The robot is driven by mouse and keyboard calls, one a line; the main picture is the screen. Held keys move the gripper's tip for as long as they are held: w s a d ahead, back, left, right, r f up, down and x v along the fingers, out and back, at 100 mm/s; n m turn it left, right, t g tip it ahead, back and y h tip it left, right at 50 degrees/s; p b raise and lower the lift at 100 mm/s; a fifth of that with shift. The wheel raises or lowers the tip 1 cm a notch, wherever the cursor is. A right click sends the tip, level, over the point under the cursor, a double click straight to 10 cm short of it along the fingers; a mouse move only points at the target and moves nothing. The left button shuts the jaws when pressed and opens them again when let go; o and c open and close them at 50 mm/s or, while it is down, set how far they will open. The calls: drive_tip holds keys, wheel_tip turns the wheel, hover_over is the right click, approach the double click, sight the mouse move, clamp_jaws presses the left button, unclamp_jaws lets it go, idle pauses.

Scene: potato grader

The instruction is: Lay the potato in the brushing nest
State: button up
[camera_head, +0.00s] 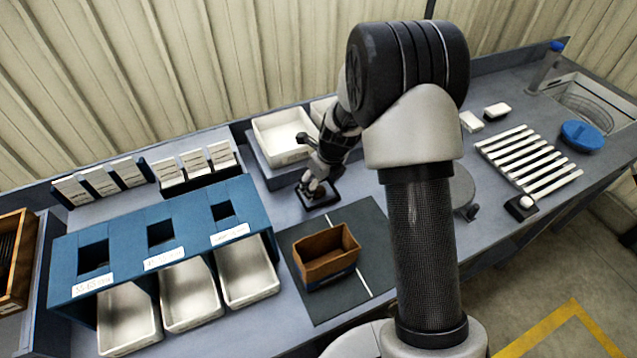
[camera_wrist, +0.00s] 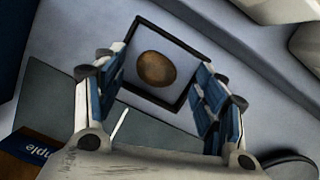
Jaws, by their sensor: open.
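A brown, rounded potato (camera_wrist: 157,69) lies inside a square black-rimmed holder (camera_wrist: 173,34) in the wrist view. My gripper (camera_wrist: 156,76) is open, with its blue-padded fingers on either side of the potato in the picture. Gaps show between the fingers and the potato, and nothing is held. In the head view my gripper (camera_head: 318,187) is low over the same black holder (camera_head: 330,199), largely covering it, so I cannot make out the potato there. I cannot tell whether this holder is the brushing nest; a smaller black stand (camera_head: 516,212) with a pale rounded piece is at the right.
A brown open box (camera_head: 312,272) stands on a dark mat (camera_head: 377,235) in front of my gripper. A white tray (camera_head: 270,128) is just behind. A blue sorting rack (camera_head: 75,255) with white bins is at left. White slats (camera_head: 527,158) and a blue round lid (camera_head: 582,135) are at right.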

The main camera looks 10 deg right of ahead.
drive_tip(key=v, duration=1.1)
drive_tip(key=shift+s+r, duration=0.15)
drive_tip(key=shift+r, duration=0.05)
drive_tip(key=shift+d, duration=0.1)
